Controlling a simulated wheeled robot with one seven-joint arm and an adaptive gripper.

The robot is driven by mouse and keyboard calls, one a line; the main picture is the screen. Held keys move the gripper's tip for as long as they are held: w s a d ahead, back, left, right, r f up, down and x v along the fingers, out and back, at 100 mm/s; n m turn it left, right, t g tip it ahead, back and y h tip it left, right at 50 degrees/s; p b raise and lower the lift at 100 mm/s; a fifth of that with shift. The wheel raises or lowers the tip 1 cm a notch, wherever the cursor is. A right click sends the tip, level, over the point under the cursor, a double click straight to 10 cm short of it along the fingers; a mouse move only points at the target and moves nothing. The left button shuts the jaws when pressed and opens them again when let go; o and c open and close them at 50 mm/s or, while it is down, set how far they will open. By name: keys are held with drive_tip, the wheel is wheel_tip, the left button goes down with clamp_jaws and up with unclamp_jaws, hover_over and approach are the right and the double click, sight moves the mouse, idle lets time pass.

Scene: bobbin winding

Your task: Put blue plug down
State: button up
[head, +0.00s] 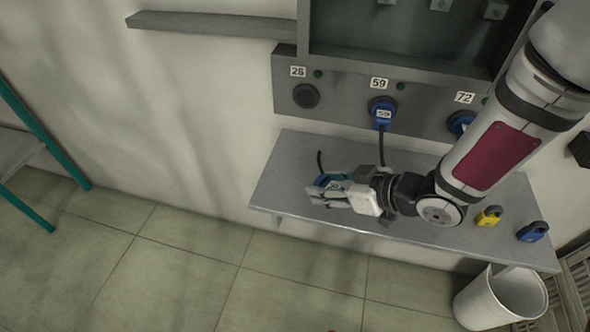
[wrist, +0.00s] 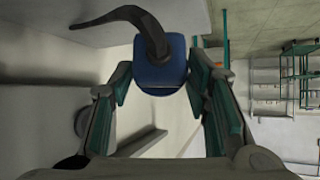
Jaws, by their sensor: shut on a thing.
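A blue plug (wrist: 160,68) with a black cable stub is between the fingertips of my gripper (wrist: 158,85) in the wrist view. My gripper (head: 328,190) is shut on this plug in the head view, over the left part of the grey shelf (head: 285,160). Most of the plug is hidden by the fingers there; its dark cable stub (head: 320,160) shows above them. Whether the plug touches the shelf cannot be told.
Socket 26 (head: 306,96) is empty. Another blue plug (head: 460,122) is at 72, partly behind my arm. A yellow padlock (head: 488,217) and a blue padlock (head: 532,232) lie at the shelf's right. A white bin (head: 490,300) stands below.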

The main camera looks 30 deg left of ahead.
drive_tip(key=shift+a+f, duration=0.1)
drive_tip(key=shift+a, duration=0.3)
drive_tip(key=w+a, duration=0.2)
drive_tip(key=a, duration=0.2)
drive_tip(key=w+a+f, duration=0.1)
drive_tip(key=w+a, duration=0.2)
drive_tip(key=a, duration=0.2)
drive_tip(key=w+a, duration=0.2)
drive_tip(key=a, duration=0.2)
drive_tip(key=shift+w+a+f+b, duration=0.2)
drive_tip(key=shift+w+b, duration=0.1)
drive_tip(key=shift+b, duration=0.1)
drive_tip(key=shift+f+b, duration=0.35)
drive_tip(key=shift+f, duration=1.4)
drive_tip(key=shift+d+f, duration=0.1)
drive_tip(key=shift+f+b, duration=0.45)
drive_tip(key=shift+f, duration=0.1)
drive_tip(key=o, duration=1.3)
